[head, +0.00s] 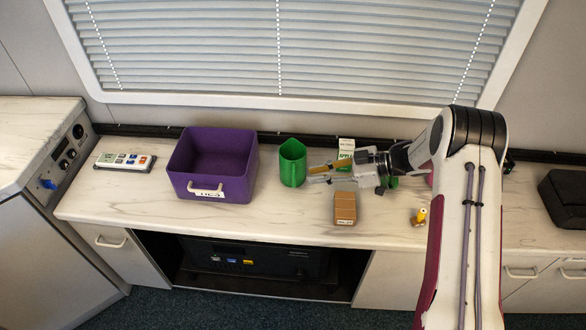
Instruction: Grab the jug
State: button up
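A green jug (292,164) stands upright on the white marbled counter, just right of the purple bin. My gripper (312,173) reaches in from the right, and its fingertips point left at the jug, close to its right side. The two fingers look spread, with a gap between them, and I see nothing held. Whether a fingertip touches the jug is too small to tell. Any handle of the jug is not clearly visible.
A purple bin (248,178) stands left of the jug. A white-green carton (346,148) is behind my gripper, and a brown box (345,208) is in front. A small yellow-topped item (420,217) is near my arm. A black case (567,197) lies far right. The counter (290,215) has clear front space.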

aim_at(294, 177)
jog(key=shift+a, duration=0.1)
jog(key=shift+x, duration=1.25)
jog(key=shift+f, duration=0.1)
jog(key=shift+f+x, duration=0.2)
jog(key=shift+x, duration=1.05)
jog(key=shift+f+x, duration=0.2)
jog(key=shift+x, duration=1.1)
grip_shut()
